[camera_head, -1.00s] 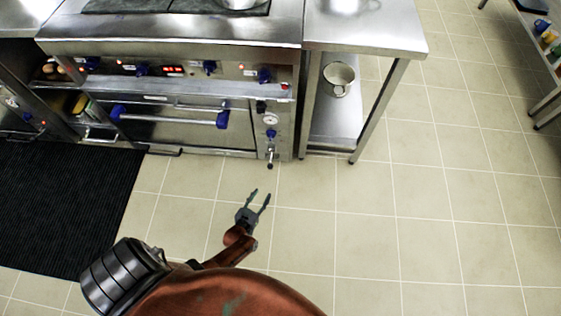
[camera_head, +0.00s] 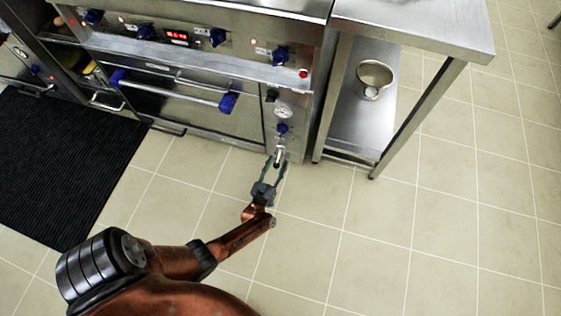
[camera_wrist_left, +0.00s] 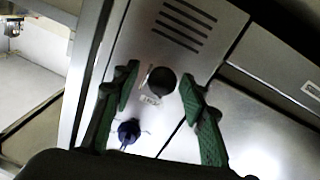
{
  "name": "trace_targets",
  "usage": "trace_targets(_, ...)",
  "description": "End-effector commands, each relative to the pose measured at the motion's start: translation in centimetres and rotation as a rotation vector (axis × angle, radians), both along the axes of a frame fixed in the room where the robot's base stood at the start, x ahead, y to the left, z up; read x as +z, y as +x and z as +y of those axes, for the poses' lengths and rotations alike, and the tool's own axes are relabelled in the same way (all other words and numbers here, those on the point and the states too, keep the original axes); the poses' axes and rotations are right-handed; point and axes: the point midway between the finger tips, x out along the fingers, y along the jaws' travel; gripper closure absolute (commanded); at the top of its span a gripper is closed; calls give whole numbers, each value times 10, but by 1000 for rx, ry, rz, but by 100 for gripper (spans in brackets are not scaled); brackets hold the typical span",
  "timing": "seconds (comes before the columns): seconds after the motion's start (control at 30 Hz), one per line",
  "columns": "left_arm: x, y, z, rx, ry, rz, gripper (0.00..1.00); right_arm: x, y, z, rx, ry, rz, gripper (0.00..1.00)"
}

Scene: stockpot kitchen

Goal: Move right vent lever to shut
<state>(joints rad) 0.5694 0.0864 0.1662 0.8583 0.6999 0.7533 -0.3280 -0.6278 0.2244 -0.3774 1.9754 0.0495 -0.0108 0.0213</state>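The vent lever (camera_head: 279,156) sticks out as a short metal handle low on the narrow right-hand panel of the oven, below a blue knob and a round gauge. In the left wrist view a dark round end (camera_wrist_left: 160,81), apparently the lever seen end-on, sits between the green fingers, above a small label. My left gripper (camera_head: 275,166) is open, its fingertips one on each side of the lever's end. In the left wrist view the gripper (camera_wrist_left: 160,76) shows gaps beside the dark end; contact cannot be told. My right gripper is not in view.
A blue knob (camera_head: 283,129) and gauge (camera_head: 283,112) sit above the lever. The oven door handle (camera_head: 178,91) is to the left. A steel table (camera_head: 415,27) with a pot (camera_head: 374,78) on its shelf stands right. A black mat (camera_head: 60,165) lies left; the tiled floor is clear.

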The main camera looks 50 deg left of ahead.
Motion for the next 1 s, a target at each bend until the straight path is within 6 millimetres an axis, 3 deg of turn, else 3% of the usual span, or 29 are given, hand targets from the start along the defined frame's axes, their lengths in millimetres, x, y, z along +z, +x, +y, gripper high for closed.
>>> trace_targets(0.43,1,11,6,1,0,-1,61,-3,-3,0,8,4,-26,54)
trace_targets(1.0,0,10,6,0,0,0,100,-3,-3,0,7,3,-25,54)
